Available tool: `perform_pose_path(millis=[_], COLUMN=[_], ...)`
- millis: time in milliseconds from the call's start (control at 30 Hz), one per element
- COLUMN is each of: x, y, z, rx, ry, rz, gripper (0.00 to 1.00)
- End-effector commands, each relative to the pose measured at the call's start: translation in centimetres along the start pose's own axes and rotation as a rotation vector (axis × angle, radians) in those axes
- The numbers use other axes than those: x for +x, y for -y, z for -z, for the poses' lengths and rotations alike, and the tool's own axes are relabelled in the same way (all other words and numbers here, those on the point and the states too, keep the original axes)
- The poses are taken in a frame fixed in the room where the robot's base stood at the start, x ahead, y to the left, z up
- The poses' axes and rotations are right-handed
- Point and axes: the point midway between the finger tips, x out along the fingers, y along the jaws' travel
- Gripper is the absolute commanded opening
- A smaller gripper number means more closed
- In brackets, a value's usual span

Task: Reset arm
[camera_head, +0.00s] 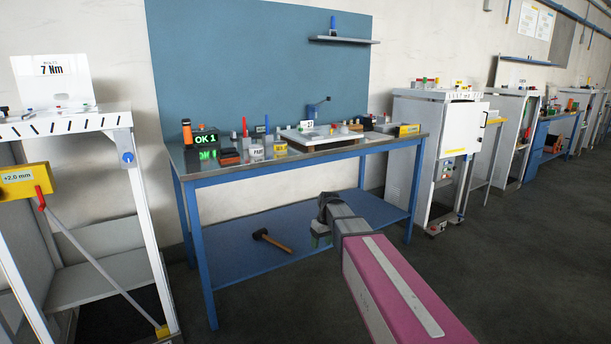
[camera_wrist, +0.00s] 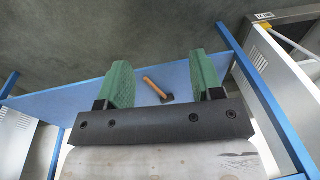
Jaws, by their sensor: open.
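My arm, with a pink link and a grey wrist, reaches forward from the lower right in the head view. My gripper (camera_head: 321,236) is in front of the blue workbench (camera_head: 300,155), below the level of its top. In the wrist view my gripper (camera_wrist: 160,80) shows two green fingers spread wide apart with nothing between them. Beyond the fingers are the bench's blue lower shelf (camera_wrist: 75,105) and a hammer (camera_wrist: 158,89) lying on it. The hammer also shows in the head view (camera_head: 271,240), left of my gripper.
The bench top holds a white tray (camera_head: 318,137), a green "OK 1" display (camera_head: 205,139) and several small items. A white frame (camera_head: 145,200) stands at left. A white cabinet (camera_head: 460,128) stands right of the bench. Dark floor (camera_head: 520,250) at right is clear.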

Motion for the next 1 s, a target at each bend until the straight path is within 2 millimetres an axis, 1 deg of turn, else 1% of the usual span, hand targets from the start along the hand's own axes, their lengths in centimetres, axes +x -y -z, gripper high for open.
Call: perform_pose_path(millis=[33,67,100,167,200,300,400,500,600,1000], x=[1.4,2.1,3.0,4.1,4.8,6.2,7.0,7.5,7.7,7.8], y=[0.0,-0.2,-0.4,-0.6,-0.6,-0.6,-0.5,-0.3,-0.4,-0.5], z=[-4.3,-6.1,-8.4,-11.9,-14.1,-18.8,-22.3,-24.4,-25.2,-25.1], rx=[0.067,0.108,0.161,0.24,0.29,0.401,0.485,0.539,0.564,0.567], ry=[0.01,0.014,0.019,0.025,0.03,0.036,0.039,0.041,0.04,0.041], rz=[-0.013,-0.022,-0.034,-0.052,-0.063,-0.089,-0.11,-0.123,-0.131,-0.131], gripper=[0.6,0.6,0.6,0.6,0.6,0.6,0.6,0.6,0.6,0.6])
